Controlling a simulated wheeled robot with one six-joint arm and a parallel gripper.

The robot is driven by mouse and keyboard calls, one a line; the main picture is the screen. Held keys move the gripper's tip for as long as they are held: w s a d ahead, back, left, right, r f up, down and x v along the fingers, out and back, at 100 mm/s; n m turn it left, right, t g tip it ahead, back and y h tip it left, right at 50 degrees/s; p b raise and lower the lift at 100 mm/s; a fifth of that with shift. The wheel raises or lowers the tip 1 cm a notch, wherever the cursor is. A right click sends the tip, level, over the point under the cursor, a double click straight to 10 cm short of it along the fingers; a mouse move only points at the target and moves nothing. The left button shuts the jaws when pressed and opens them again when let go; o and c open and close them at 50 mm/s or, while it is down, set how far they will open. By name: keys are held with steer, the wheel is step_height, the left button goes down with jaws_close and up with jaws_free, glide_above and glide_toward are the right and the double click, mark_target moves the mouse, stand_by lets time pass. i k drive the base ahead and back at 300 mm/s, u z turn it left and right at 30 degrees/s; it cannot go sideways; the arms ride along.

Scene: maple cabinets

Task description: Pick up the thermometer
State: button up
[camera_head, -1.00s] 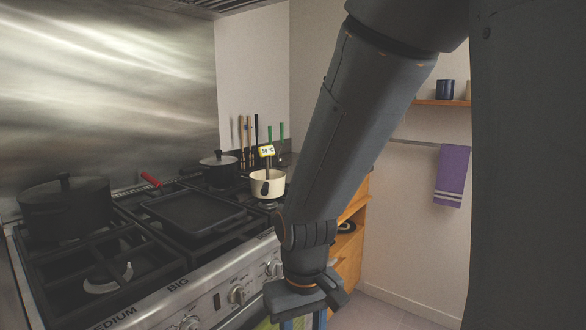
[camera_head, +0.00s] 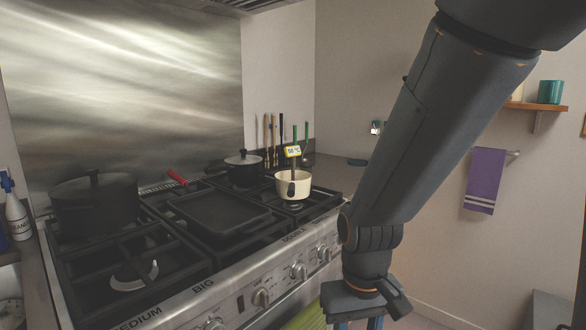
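The thermometer (camera_head: 293,152) has a yellow-edged display head with a small digital readout. My gripper (camera_head: 360,322) is low at the bottom of the view, in front of the stove's right side and well apart from the thermometer. Its fingers are cut off by the lower edge, so their opening does not show clearly.
The stove (camera_head: 270,270) also bears a black lidded pot (camera_head: 95,205), a black griddle (camera_head: 218,218) and a small dark lidded pot (camera_head: 243,172). Several upright utensils (camera_head: 282,135) stand against the wall behind the thermometer. A purple towel (camera_head: 485,180) hangs at right.

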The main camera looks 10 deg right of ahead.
mark_target(292, 151)
steer(key=z, duration=0.4)
steer(key=i, duration=0.6)
steer(key=z, duration=0.5)
steer(key=i, duration=0.9)
steer(key=u, duration=0.05)
